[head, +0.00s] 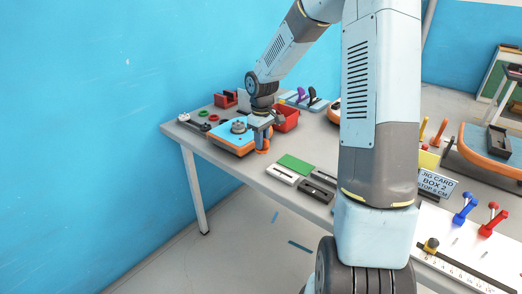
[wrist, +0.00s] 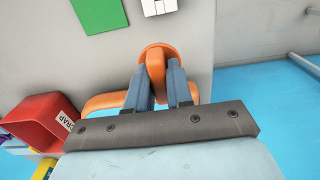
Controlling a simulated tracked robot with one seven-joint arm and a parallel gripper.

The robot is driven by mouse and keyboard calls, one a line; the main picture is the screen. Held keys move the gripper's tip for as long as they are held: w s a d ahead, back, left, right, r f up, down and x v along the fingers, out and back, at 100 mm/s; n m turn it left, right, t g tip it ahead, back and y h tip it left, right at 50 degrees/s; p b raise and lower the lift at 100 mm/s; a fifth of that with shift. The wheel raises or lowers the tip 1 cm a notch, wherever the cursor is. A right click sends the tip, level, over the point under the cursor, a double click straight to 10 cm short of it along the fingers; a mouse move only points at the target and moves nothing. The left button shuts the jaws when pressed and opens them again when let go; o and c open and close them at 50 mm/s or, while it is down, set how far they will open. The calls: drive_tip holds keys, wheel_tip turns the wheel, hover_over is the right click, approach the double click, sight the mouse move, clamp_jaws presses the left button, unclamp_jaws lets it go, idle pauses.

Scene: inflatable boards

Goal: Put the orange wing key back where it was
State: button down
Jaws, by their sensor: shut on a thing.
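My gripper (head: 262,132) is shut on the orange wing key (wrist: 154,66). In the wrist view the key's upright wing sits between the two blue-grey fingers (wrist: 158,90), with a round orange flange behind it. In the head view the orange key (head: 262,150) shows low under the fingers, beside the right end of a blue board with an orange rim (head: 228,142). Whether the key rests on the table or hangs just above it, I cannot tell. Part of the board's orange rim (wrist: 103,101) shows left of the fingers in the wrist view.
A red scrap bin (head: 288,119) stands behind the gripper; it also shows in the wrist view (wrist: 40,125). A green plate (head: 295,163) and a white slotted block (head: 282,174) lie to the front right. A rack with purple and black handles (head: 303,98) stands behind.

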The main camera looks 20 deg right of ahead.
drive_tip(key=shift+w+f, duration=1)
drive_tip(key=shift+f, duration=1.65)
drive_tip(key=shift+f, duration=0.1)
drive_tip(key=c, duration=1)
unclamp_jaws()
